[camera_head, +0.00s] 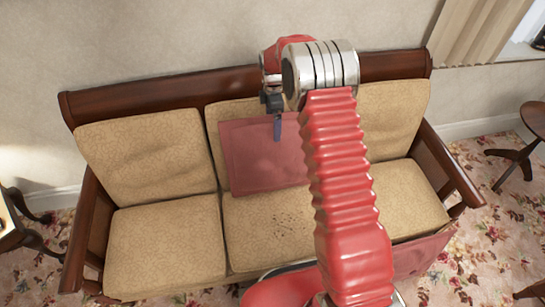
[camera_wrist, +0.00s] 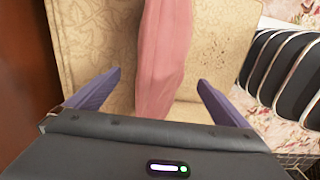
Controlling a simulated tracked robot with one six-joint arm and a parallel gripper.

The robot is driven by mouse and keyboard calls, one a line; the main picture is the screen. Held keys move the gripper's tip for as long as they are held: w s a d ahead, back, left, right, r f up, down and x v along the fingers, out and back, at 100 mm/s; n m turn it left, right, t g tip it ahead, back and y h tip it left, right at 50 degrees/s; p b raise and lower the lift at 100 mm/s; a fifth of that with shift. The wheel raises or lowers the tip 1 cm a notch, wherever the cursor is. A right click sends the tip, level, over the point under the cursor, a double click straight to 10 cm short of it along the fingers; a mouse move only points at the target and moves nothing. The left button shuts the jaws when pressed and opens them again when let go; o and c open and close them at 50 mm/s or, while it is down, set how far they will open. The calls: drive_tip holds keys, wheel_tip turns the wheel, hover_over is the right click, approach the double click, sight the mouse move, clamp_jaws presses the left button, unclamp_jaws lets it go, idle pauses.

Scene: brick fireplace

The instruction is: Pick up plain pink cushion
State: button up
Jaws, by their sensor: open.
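A plain pink cushion (camera_head: 262,160) leans against the middle backrest of the sofa, on the seat. My arm hides its right part in the head view. My gripper (camera_head: 277,130) is over the cushion's upper part, with its fingers pointing down. In the wrist view my gripper (camera_wrist: 160,77) is open, with a purple finger on each side of the pink cushion (camera_wrist: 165,50). The cushion shows edge-on between the fingers, with visible gaps to both. I cannot tell how deep the fingers reach past its edge.
The beige sofa (camera_head: 165,240) has a dark wooden back rail and arms. Another pink item (camera_head: 424,254) is at its front right, partly behind my arm. Small wooden tables stand at the left (camera_head: 14,222) and right (camera_head: 520,155). Floral carpet surrounds the sofa.

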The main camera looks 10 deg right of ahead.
drive_tip(key=shift+f, duration=2.6)
drive_tip(key=shift+c, duration=0.6)
drive_tip(key=shift+r, duration=0.1)
drive_tip(key=c, duration=1.5)
